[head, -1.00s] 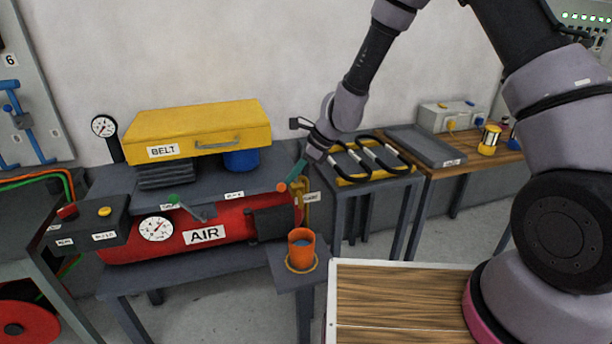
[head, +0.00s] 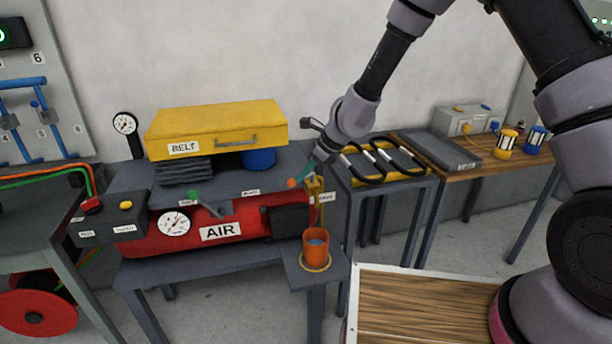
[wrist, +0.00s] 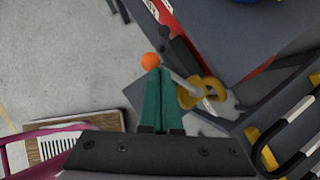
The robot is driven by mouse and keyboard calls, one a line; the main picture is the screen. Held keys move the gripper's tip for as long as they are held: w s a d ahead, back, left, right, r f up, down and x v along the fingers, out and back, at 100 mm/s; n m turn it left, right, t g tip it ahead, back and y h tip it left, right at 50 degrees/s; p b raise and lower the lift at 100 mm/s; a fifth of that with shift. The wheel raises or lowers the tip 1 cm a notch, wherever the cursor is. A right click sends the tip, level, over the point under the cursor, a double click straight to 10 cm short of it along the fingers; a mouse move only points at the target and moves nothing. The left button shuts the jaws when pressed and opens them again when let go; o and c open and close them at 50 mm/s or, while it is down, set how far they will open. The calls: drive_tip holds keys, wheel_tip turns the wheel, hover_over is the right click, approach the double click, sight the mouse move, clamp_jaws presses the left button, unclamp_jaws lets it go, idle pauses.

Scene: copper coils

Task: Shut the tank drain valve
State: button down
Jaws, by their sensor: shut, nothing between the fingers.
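The red air tank (head: 270,222) lies under a grey bench top. At its right end is the brass drain valve (head: 315,187), whose lever ends in an orange ball knob (head: 291,183). The valve also shows in the wrist view (wrist: 208,92), with its pale lever slanting up to the orange knob (wrist: 150,61). My gripper (head: 298,176) has teal fingers, closed together and empty. In the wrist view, the fingertips (wrist: 158,72) are right at the knob, beside the lever; I cannot tell whether they touch it.
An orange cup (head: 316,248) stands below the valve on a small grey shelf. A yellow belt case (head: 215,128) sits on the bench top. A stand with black-and-silver coils (head: 380,160) is close to the right of my gripper. A wood-topped surface (head: 420,305) is in front.

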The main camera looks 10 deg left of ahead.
drive_tip(key=shift+w+a, duration=0.1)
drive_tip(key=shift+a, duration=0.35)
drive_tip(key=shift+w+d, duration=0.6)
drive_tip(key=shift+w, duration=0.05)
drive_tip(key=shift+r, duration=0.1)
drive_tip(key=s+d+r, duration=0.2)
drive_tip(key=s+r, duration=0.1)
drive_tip(key=r, duration=0.2)
drive_tip(key=s+d+r, duration=0.3)
drive_tip(key=r, duration=0.3)
drive_tip(key=shift+r, duration=0.25)
